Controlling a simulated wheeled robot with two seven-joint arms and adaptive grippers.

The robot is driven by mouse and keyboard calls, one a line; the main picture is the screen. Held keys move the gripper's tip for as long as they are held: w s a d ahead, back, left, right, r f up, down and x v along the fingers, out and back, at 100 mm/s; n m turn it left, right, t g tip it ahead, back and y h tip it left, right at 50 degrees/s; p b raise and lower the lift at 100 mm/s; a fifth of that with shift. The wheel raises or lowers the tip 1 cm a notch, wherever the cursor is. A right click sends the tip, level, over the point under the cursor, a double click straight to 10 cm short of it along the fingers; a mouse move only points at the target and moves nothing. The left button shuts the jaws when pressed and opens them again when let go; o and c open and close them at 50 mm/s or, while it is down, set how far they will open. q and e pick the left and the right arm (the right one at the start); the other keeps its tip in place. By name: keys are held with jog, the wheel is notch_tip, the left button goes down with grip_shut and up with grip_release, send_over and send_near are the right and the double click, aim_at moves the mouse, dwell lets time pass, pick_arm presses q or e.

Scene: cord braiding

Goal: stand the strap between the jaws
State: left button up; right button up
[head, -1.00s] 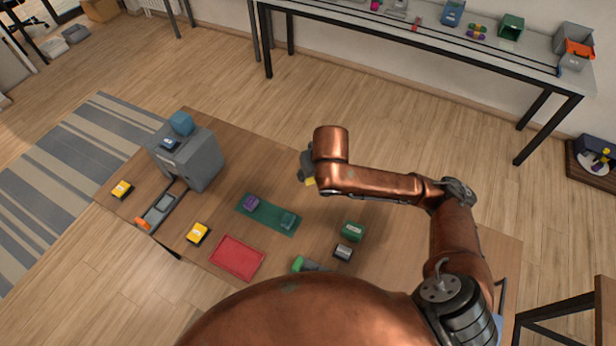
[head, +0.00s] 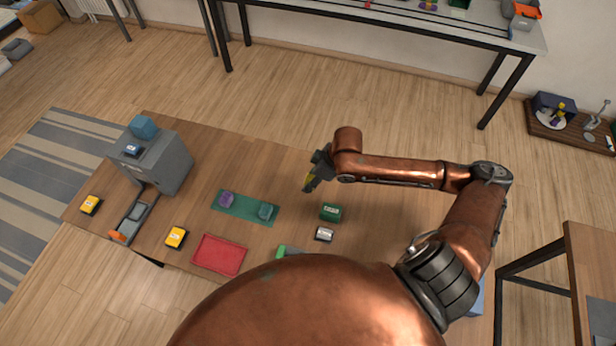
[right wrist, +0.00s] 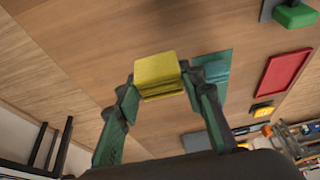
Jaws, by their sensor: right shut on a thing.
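My right gripper (head: 309,186) is shut on a yellow block-like piece (right wrist: 158,70) with a layered edge. I take it for the strap, but cannot be sure. It is held between both fingertips, above the wooden table and clear of other objects. A grey device with an orange end (head: 133,217), perhaps the one with the jaws, lies at the table's left end, far from my right gripper. No strap shows between its sides. My left gripper is not in view.
A green mat (head: 240,207) carries a purple and a teal piece. A red tray (head: 220,256), two yellow-black blocks (head: 176,237) (head: 91,205), a green box (head: 331,212) and a grey cabinet (head: 170,164) stand around. The table's far middle is clear.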

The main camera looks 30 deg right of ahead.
jog(key=w+d+f, duration=0.1)
jog(key=w+f, duration=0.1)
jog(key=w+d+f, duration=0.1)
jog(key=f, duration=0.1)
jog(key=w+d+f, duration=0.1)
jog(key=w+f, duration=0.1)
jog(key=shift+w+d+b, duration=0.3)
jog(key=shift+b, duration=0.05)
jog(key=shift+w+d+f, duration=0.1)
jog(key=shift+w+f, duration=0.1)
jog(key=shift+f, duration=0.05)
jog(key=shift+w+d+f, duration=0.15)
jog(key=shift+w+f, duration=0.15)
jog(key=shift+f, duration=0.2)
notch_tip(320, 180, down, 3)
jog(key=shift+r, duration=0.1)
jog(key=shift+s, duration=0.1)
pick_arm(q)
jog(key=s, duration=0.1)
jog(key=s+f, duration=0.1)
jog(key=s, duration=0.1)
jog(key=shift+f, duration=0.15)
pick_arm(e)
jog(key=o, duration=1.2)
jog(key=shift+c, duration=0.2)
